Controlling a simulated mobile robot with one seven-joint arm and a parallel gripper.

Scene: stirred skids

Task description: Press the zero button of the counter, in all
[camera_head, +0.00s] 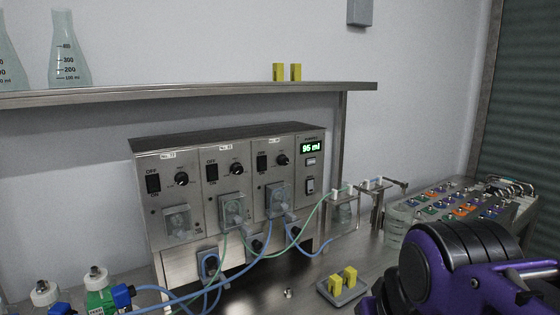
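The counter (312,148) is a panel at the right end of a steel pump cabinet. Its lit green display seems to read 95 ml; the last digit is hard to be sure of. A small pale button (311,161) sits just below the display. A dark rocker switch (310,186) is lower on the same panel. The labels beside them are too small to read. My purple and black arm fills the lower right corner, well to the right of the cabinet and apart from it. My gripper's fingers do not show.
Blue and green tubes (262,262) loop in front of the cabinet (228,192). A small tray (343,290) with yellow blocks lies on the bench before it. A glass vessel (344,214) stands right of it. A steel shelf (200,95) runs above, holding flasks (69,50).

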